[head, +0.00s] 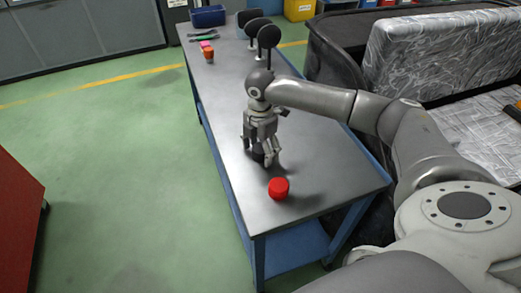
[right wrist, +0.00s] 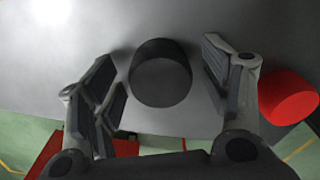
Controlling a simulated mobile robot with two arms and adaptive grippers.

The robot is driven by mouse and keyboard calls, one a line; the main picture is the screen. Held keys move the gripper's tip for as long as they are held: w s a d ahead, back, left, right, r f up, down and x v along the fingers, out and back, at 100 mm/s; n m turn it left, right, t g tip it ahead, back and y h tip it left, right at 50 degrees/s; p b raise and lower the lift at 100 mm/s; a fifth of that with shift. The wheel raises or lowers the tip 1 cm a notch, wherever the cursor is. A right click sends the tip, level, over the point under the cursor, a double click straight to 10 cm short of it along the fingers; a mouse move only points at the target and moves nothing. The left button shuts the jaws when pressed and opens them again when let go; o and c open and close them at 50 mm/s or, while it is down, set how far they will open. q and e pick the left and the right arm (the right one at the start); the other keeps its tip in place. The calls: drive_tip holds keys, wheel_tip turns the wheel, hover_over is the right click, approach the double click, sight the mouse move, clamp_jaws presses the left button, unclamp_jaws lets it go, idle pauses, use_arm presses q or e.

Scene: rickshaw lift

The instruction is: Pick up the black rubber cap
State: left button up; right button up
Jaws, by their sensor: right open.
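The black rubber cap (right wrist: 160,73) stands on the grey tabletop, between the two open fingers of my right gripper (right wrist: 165,95) in the right wrist view. Gaps show on both sides of it, so the fingers are apart from it. In the head view my right gripper (head: 261,150) points down over the table, and the cap (head: 258,156) is mostly hidden behind the fingers. My left gripper is not in view.
A red cap (head: 278,188) stands close by, nearer the table's front edge; it also shows beside the fingers in the right wrist view (right wrist: 288,97). Orange and pink items, black round paddles and a blue bin (head: 208,16) are at the table's far end. A vehicle with a silvery seat is at right.

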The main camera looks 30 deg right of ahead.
drive_tip(key=c, duration=0.9)
drive_tip(key=shift+r, duration=0.1)
drive_tip(key=shift+c, duration=0.2)
